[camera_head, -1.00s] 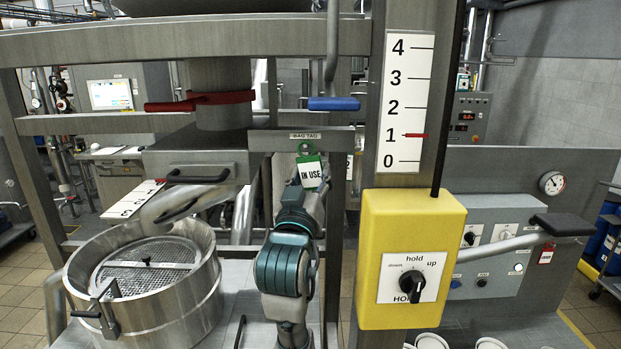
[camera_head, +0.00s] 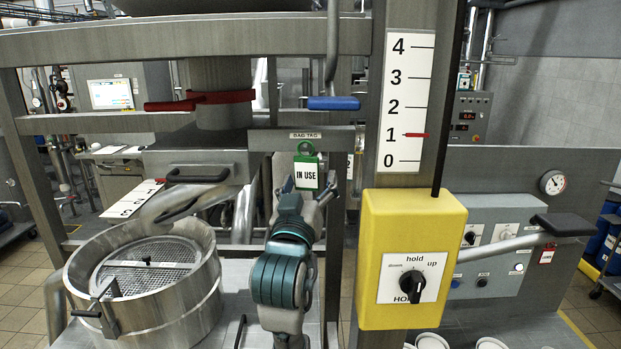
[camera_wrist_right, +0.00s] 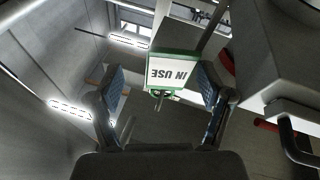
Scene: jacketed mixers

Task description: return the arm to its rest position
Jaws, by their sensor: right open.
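The green-framed "IN USE" tag (camera_head: 307,175) hangs upright under the small "BAG TAG" label (camera_head: 305,135) on the steel frame. My right gripper (camera_head: 307,190) is just below and in front of the tag, at the end of my arm rising from the bottom middle. In the right wrist view, the two fingers of the gripper (camera_wrist_right: 162,90) are spread wide. The tag (camera_wrist_right: 172,75) shows upside down in the gap between them, beyond the fingers, with nothing gripped. My left gripper is not in view.
A yellow control box (camera_head: 410,260) with a hold knob stands close on the right. A round steel vessel with a mesh lid (camera_head: 150,265) stands at lower left. A blue-handled lever (camera_head: 333,103) and a crossbeam (camera_head: 190,40) are above.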

